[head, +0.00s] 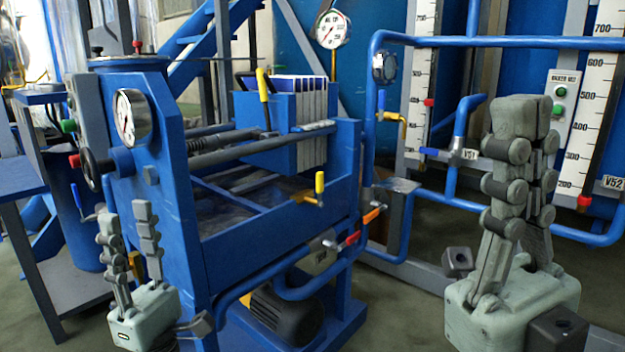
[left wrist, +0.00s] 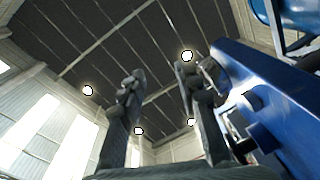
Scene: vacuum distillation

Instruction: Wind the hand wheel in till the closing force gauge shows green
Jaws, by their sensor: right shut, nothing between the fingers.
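The dark hand wheel (head: 92,169) with a red knob stands on the left end of the blue press (head: 175,215). A round white-faced gauge (head: 131,117) sits above it on the press end, seen at a slant; I cannot read its needle or colours. My left gripper (head: 127,212) points up, open and empty, below and slightly right of the wheel, apart from it. In the left wrist view its fingers (left wrist: 155,95) stand apart with only ceiling between them, the blue press frame (left wrist: 270,90) at right. My right gripper (head: 521,118) points up, shut and empty, far from the wheel.
White plates (head: 308,110) stand in the press, with a yellow-handled lever (head: 264,86) beside them. Blue pipes with coloured valve handles (head: 371,215) run along the front right. A second gauge (head: 332,29) is behind. A blue table (head: 20,175) stands left of the press.

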